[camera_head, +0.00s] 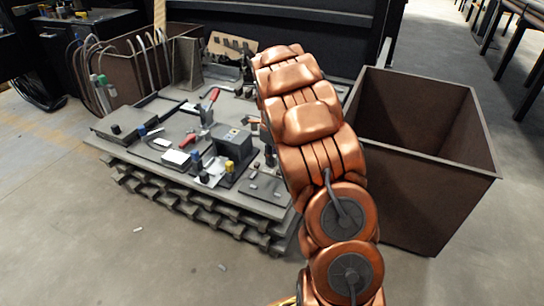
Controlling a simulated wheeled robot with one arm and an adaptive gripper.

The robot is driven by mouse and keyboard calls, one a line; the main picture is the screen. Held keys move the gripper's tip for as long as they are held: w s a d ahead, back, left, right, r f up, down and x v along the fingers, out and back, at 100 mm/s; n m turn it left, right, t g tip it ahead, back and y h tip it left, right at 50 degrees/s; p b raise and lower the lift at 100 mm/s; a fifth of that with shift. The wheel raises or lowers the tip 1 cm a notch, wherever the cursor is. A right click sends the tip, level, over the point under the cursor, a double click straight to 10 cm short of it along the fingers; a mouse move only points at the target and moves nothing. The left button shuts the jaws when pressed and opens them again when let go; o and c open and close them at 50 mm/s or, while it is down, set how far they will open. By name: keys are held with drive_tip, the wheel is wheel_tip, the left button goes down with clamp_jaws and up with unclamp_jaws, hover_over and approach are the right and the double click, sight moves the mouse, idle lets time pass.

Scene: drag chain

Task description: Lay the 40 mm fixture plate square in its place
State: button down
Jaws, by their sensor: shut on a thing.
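My copper-coloured arm (312,120) reaches up over the right part of the grey worktable (130,148). Its far end points down behind my own links, so my gripper and anything in it are hidden. A small copper-coloured bit shows at the arm's left edge; I cannot tell what it is. A white flat piece (176,157) lies on the table's front left part, with a smaller pale piece (162,142) just behind it. I cannot tell whether either is the 40 mm fixture plate. The plate's place cannot be made out.
Red-handled clamps (210,100), a dark block (234,145) and several small blue- and yellow-topped parts crowd the table. A large open brown bin (430,165) stands to the right. Another brown bin (122,68) with hanging cables stands at the back left. Drag chains line the table's front edge.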

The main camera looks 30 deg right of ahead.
drive_tip(key=shift+a+r+p, duration=0.1)
drive_tip(key=shift+r+p, duration=0.1)
drive_tip(key=shift+p, duration=0.45)
drive_tip(key=shift+f+p, duration=0.35)
drive_tip(key=shift+f, duration=2.4)
drive_tip(key=shift+p, duration=0.9)
drive_tip(key=shift+f, duration=1)
drive_tip(key=c, duration=0.9)
unclamp_jaws()
